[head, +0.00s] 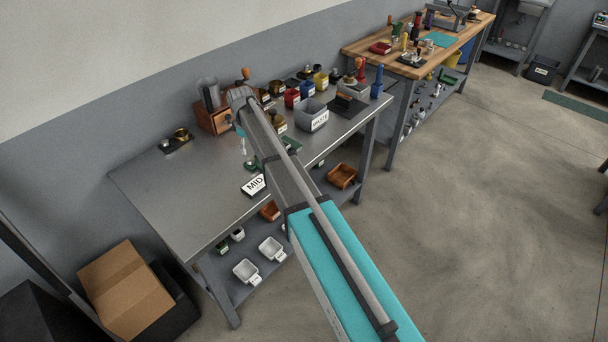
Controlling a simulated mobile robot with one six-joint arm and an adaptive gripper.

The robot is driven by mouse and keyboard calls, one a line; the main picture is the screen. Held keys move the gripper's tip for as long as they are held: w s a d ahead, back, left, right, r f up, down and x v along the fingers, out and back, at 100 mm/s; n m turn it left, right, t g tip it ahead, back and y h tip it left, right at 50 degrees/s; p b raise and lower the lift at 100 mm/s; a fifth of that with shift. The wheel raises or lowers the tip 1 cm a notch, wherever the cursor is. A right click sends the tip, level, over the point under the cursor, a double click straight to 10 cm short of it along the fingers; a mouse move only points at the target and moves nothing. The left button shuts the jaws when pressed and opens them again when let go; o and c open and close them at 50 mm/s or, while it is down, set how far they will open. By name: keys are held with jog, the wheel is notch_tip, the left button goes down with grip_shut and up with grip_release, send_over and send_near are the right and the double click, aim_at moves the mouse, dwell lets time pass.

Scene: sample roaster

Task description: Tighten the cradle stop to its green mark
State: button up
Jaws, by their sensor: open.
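My arm reaches over the grey metal bench (165,205). My gripper (243,148) hangs small below the teal wrist, above the bench top, with nothing visible in it. A small green-based fixture (251,165) sits on the bench just below and right of my gripper, partly beside my arm. More green (293,145) shows just right of the arm. I cannot tell which part is the cradle stop, and no separate green mark can be made out at this size. The arm covers part of this area.
A white "MID" block (253,185) lies near the front edge. A wooden grinder (214,118) stands behind my gripper. A labelled grey bin (312,117) and several colored cups stand at the back right. The bench's left half is clear apart from a dark tray with brass pieces (177,141).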

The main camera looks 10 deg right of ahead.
aim_at(250, 158)
jog(key=shift+r+p, duration=3.75)
jog(key=shift+r, duration=0.35)
jog(key=s+d+f+m+b, duration=0.1)
jog(key=s+d+f+m, duration=0.1)
jog(key=s+d+m, duration=0.2)
jog(key=s+d+f+m+b, duration=0.1)
jog(key=s+d+m, duration=0.4)
jog(key=s, duration=1.6)
jog(key=shift+d+f+b, duration=0.35)
jog(key=shift+d+b, duration=0.45)
jog(key=shift+d, duration=1.8)
jog(key=s+d+m, duration=0.2)
jog(key=s, duration=0.4)
jog(key=shift+s+d, duration=0.2)
jog(key=shift+s, duration=0.2)
